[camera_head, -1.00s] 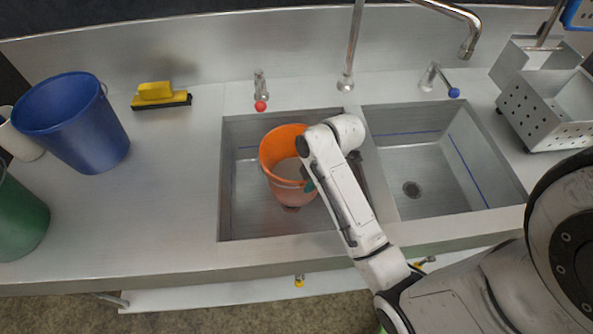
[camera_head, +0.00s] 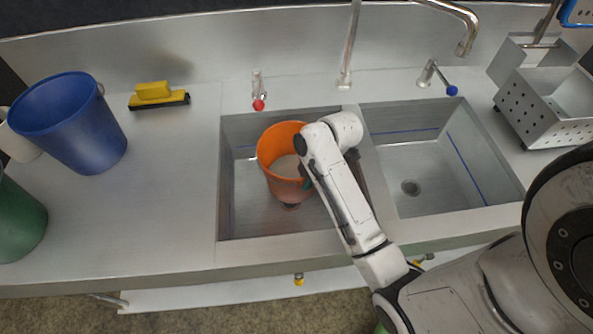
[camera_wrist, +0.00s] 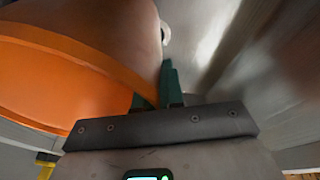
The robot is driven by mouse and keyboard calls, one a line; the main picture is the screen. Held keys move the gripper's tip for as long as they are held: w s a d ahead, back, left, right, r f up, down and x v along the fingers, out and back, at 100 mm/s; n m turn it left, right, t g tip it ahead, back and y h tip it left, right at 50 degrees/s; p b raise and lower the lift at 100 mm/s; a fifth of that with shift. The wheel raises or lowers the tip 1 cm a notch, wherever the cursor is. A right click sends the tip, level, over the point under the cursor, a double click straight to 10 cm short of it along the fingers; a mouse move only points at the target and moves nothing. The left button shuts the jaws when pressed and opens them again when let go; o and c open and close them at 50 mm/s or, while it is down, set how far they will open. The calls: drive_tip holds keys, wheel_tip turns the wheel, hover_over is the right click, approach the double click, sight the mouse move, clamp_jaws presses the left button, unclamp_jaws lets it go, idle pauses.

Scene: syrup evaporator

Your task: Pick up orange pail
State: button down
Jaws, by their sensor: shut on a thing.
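The orange pail (camera_head: 283,160) is in the left sink basin, upright or nearly so, with a pale inside. In the wrist view the pail (camera_wrist: 60,85) fills the left side, its rim close to the fingers. My gripper (camera_wrist: 168,85) has green fingers and is shut on the pail's rim at its right side. In the head view my arm's white end link hides most of the gripper; a bit of green finger (camera_head: 308,184) shows against the pail. I cannot tell whether the pail touches the basin floor.
The right basin (camera_head: 410,188) is empty. A blue bucket (camera_head: 72,125), a green bucket (camera_head: 20,222) and a yellow brush (camera_head: 156,93) stand on the left counter. Taps (camera_head: 348,55) rise behind the basins. A perforated metal basket (camera_head: 548,112) stands at right.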

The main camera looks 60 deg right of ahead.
drive_tip(key=shift+r, duration=0.25)
